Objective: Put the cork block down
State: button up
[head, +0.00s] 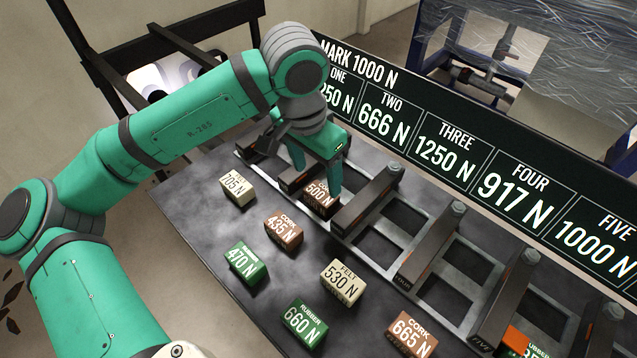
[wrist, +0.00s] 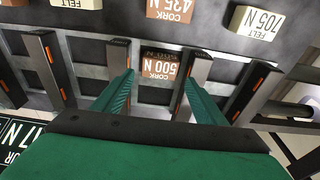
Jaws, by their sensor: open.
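The brown cork block marked 500 N (head: 318,197) is upright, its label readable, between two dark bars at the left part of the rack. My gripper (head: 317,176) is over it with the fingers spread. In the wrist view the cork block (wrist: 159,68) shows between and beyond the open fingers (wrist: 160,85), with a gap on each side. I see no finger touching it. Its underside is hidden, so I cannot tell exactly what it rests on. Two other cork blocks stand on the dark table: 435 N (head: 284,231) and 665 N (head: 411,336).
Felt blocks 705 N (head: 237,189) and 530 N (head: 342,281) and green rubber blocks 470 N (head: 246,263) and 660 N (head: 304,322) stand on the table. The rack's dark bars (head: 367,200) rise close beside my gripper. A sign board (head: 455,155) runs behind.

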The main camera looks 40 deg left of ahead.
jog(key=shift+s+r, duration=0.2)
jog(key=shift+r, duration=1.1)
jog(key=shift+s+r, duration=0.2)
jog(key=shift+r, duration=1.1)
jog(key=shift+w, duration=0.15)
